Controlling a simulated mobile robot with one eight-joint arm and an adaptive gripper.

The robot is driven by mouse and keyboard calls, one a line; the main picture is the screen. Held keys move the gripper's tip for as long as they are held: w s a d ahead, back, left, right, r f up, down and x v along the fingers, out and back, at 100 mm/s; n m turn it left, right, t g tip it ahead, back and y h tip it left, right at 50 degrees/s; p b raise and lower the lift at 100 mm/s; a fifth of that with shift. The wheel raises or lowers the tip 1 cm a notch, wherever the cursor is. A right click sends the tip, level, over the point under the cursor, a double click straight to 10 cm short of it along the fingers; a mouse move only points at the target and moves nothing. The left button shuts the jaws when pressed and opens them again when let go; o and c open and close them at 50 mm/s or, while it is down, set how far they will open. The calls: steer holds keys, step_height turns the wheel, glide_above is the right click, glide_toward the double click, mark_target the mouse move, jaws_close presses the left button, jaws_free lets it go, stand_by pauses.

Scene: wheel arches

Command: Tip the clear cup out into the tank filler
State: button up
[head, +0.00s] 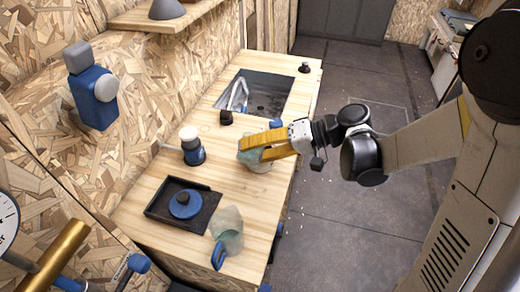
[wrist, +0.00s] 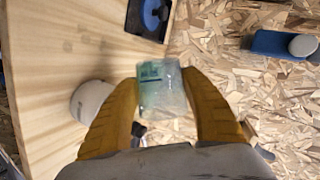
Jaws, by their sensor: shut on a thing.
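My gripper (head: 246,146) has its yellow fingers shut on the clear cup (head: 245,157), above the right side of the wooden counter. In the wrist view the cup (wrist: 163,92) sits between both fingers, with a greenish tint on one side. How much it holds is not clear. A pale round thing (wrist: 90,101) stands on the counter beside the left finger in the wrist view. In the head view its pale side (head: 263,168) shows partly hidden under the gripper. I cannot tell for sure which thing is the tank filler.
A black tray (head: 158,206) holds a blue disc. A clear jug with a blue handle (head: 228,228) is at the front. A sink (head: 268,98) lies behind. The counter's right edge is close.

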steer(key=shift+w+r+m, duration=0.1)
steer(key=shift+r+m, duration=0.1)
steer(key=shift+m, duration=0.1)
steer(key=shift+w+d+f+m+g+y+b, duration=0.3)
steer(key=shift+w+f+m+g+y+b, duration=0.2)
steer(key=shift+w+m+g+b, duration=0.15)
stand_by(0.6)
steer(key=shift+r, duration=0.15)
steer(key=shift+m+g+b, duration=0.25)
steer(key=shift+b, duration=0.05)
steer(key=shift+r+y, duration=0.15)
steer(key=shift+y, duration=0.15)
steer(key=shift+r+m, duration=0.1)
steer(key=shift+m, duration=0.2)
steer(key=shift+w+b, duration=0.1)
steer(key=shift+b, duration=0.3)
